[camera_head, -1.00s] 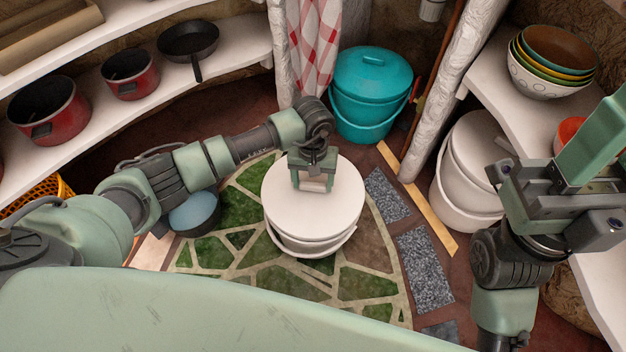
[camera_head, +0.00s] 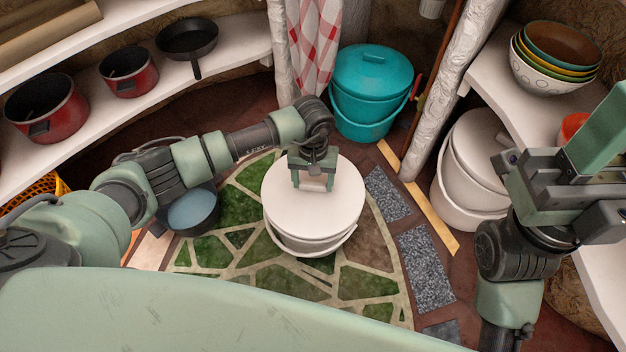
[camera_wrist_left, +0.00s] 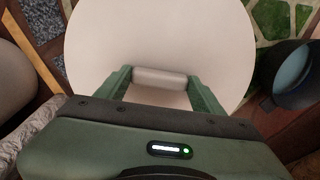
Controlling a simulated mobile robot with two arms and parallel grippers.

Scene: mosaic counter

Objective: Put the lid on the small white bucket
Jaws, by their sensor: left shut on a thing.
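The white round lid (camera_head: 322,209) lies over the small white bucket (camera_head: 300,248) on the mosaic counter, and the bucket's side shows just below the lid's near edge. I cannot tell whether the lid is fully seated. My left gripper (camera_head: 312,186) is over the far part of the lid, shut on the lid's handle. In the left wrist view, the handle (camera_wrist_left: 160,78) lies between the two green fingers, with the lid (camera_wrist_left: 150,38) filling the middle. My right gripper (camera_head: 545,185) is at the right, away from the bucket; its fingertips do not show clearly.
A larger white bucket (camera_head: 457,188) stands at the right and a teal lidded bucket (camera_head: 372,92) at the back. A dark pot (camera_head: 190,213) is left of the small bucket, under my left arm. Shelves with red pots (camera_head: 47,108) and stacked bowls (camera_head: 553,60) flank the counter.

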